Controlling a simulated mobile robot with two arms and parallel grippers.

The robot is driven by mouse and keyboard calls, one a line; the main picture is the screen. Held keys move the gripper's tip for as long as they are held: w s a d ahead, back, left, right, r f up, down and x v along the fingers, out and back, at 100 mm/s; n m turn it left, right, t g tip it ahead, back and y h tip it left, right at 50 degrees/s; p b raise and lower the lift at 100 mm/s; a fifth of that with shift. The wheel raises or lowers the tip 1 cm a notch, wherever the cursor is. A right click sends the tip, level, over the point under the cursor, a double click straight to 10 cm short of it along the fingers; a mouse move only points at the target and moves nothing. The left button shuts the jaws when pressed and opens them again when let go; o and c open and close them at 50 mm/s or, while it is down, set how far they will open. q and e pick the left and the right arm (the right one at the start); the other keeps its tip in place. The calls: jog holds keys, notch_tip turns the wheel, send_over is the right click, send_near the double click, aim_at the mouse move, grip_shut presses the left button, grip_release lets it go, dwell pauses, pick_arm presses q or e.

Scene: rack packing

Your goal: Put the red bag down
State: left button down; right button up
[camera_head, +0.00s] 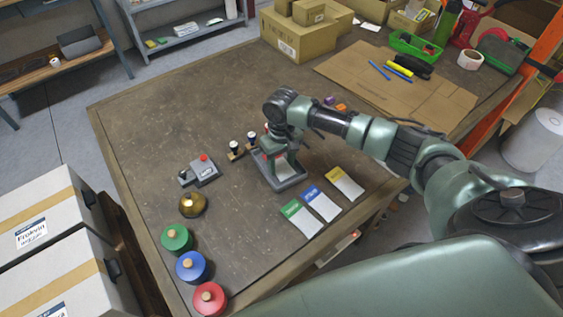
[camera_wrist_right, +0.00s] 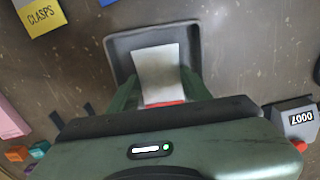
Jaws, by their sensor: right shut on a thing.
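The red bag is a pale packet (camera_wrist_right: 158,73) with a red strip at its near end, in the right wrist view. My right gripper (camera_wrist_right: 158,92) is shut on it at the red end, with a green finger on each side. The packet is over a dark, shallow tray (camera_wrist_right: 112,52); I cannot tell whether it touches the tray floor. In the head view my right gripper (camera_head: 277,158) points down over the same tray (camera_head: 291,183), and the arm hides much of the bag. My left gripper is not in view.
Green, blue and yellow labelled packets (camera_head: 321,203) lie right of the tray. A small grey device (camera_head: 204,174) with a red button and small dark-topped stands (camera_head: 235,148) are to its left. Coloured lidded pots (camera_head: 191,267) line the near left edge. Cardboard (camera_head: 400,80) lies farther back.

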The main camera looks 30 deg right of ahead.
aim_at(282, 166)
jog(key=o, duration=1.1)
jog(key=shift+f, duration=0.1)
notch_tip(282, 166, up, 12)
jog(key=shift+r+b, duration=0.15)
jog(key=shift+b, duration=0.25)
